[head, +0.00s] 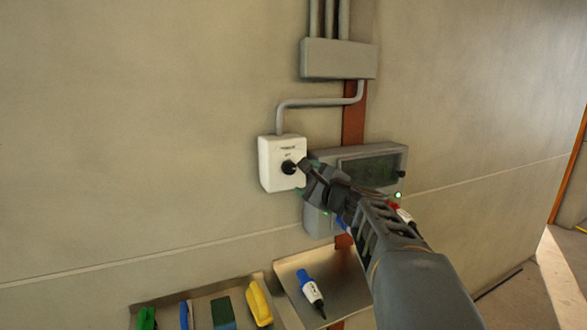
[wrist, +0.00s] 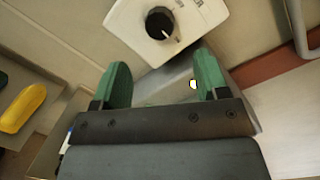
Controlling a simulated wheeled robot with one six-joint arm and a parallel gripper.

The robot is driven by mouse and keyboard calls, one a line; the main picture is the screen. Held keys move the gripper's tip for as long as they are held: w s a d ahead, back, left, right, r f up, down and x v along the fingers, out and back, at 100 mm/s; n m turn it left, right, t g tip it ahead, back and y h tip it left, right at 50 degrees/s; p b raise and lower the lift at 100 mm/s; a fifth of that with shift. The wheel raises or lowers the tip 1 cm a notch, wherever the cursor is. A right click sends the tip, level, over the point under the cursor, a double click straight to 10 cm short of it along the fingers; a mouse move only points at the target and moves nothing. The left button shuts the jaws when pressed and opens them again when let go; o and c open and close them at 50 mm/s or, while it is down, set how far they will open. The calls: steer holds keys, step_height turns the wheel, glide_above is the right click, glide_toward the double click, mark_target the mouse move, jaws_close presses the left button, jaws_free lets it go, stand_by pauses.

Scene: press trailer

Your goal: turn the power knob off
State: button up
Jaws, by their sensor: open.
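The black power knob (head: 289,167) sits on the front of a white switch box (head: 270,178) on the wall. In the wrist view the round knob (wrist: 160,23) shows at the top, with a light pointer line on it, on the white box (wrist: 193,38). My gripper (head: 303,172) is just right of the knob in the head view. In the wrist view its two green fingers (wrist: 157,75) are spread apart with nothing between them. The knob lies beyond the fingertips, roughly in line with the gap. I cannot tell from the head view whether a finger touches the knob.
A grey panel (head: 340,155) with a dark screen and a green light is behind my arm. A conduit (head: 320,102) runs from the white box up to a grey junction box (head: 338,60). Below, metal trays (head: 282,285) hold a yellow tool (head: 259,303) and a blue-and-white connector (head: 311,289).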

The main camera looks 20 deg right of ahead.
mark_target(291, 169)
steer(key=w, duration=0.2)
steer(key=w+p, duration=0.1)
steer(key=w, duration=0.2)
steer(key=w+a, duration=0.1)
steer(key=w, duration=0.2)
steer(key=shift+p, duration=0.3)
steer(key=shift+c, duration=0.5)
steer(key=c, duration=0.8)
